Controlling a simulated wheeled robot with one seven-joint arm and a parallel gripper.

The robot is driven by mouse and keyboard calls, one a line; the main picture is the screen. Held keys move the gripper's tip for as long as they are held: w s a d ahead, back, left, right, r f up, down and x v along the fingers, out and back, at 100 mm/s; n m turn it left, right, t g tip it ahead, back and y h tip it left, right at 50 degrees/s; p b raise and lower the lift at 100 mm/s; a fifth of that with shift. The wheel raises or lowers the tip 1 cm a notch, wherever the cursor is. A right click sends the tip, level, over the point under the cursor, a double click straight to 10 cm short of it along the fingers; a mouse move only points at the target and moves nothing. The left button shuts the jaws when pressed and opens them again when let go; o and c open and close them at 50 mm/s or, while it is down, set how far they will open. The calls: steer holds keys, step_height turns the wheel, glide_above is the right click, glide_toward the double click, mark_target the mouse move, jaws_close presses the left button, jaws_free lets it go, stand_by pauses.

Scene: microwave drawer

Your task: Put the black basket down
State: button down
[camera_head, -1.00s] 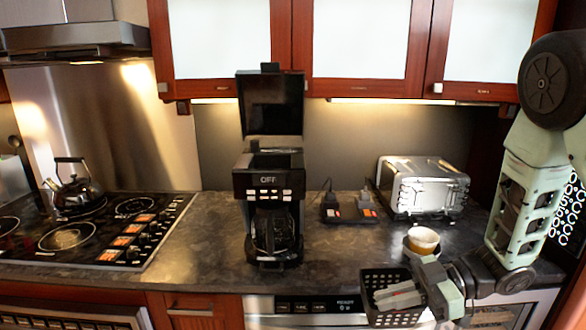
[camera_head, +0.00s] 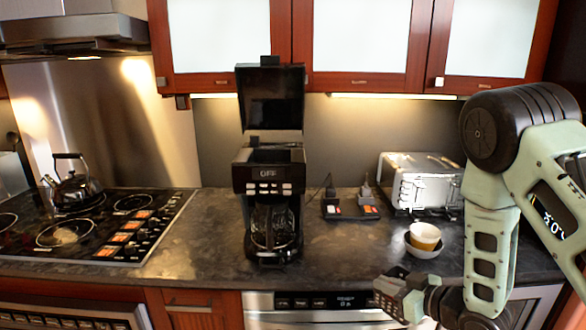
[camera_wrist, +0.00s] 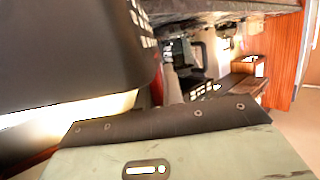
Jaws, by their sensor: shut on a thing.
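The black basket (camera_wrist: 75,50) fills the upper left of the wrist view as a large dark surface, with a row of light holes near its right edge. My gripper (camera_head: 385,291) is low at the right in the head view, in front of the counter's front edge. It is shut on the basket, but the fingertips and the grip itself are hard to make out.
The stove (camera_head: 95,228) with a kettle (camera_head: 74,186) is at left. Bare counter lies between coffee maker and bowl.

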steer(key=d+f+m+h, duration=0.1)
steer(key=d+f+m+t+h, duration=0.1)
steer(key=f, duration=0.1)
steer(key=d+f+m+h, duration=0.1)
steer(key=d, duration=0.1)
steer(key=shift+w+f+t+h, duration=0.15)
steer(key=shift+w+t+h, duration=0.15)
steer(key=shift+w+t, duration=0.1)
steer(key=s+d+f+m+t+h+b, duration=0.1)
steer(key=d+f+m+h, duration=0.3)
steer(key=d+h, duration=0.15)
steer(key=shift+m, duration=0.3)
steer(key=s, duration=0.1)
steer(key=s+d+r, duration=0.1)
steer(key=s, duration=0.1)
steer(key=s+r, duration=0.1)
steer(key=s, duration=0.1)
steer(key=shift+d, duration=0.3)
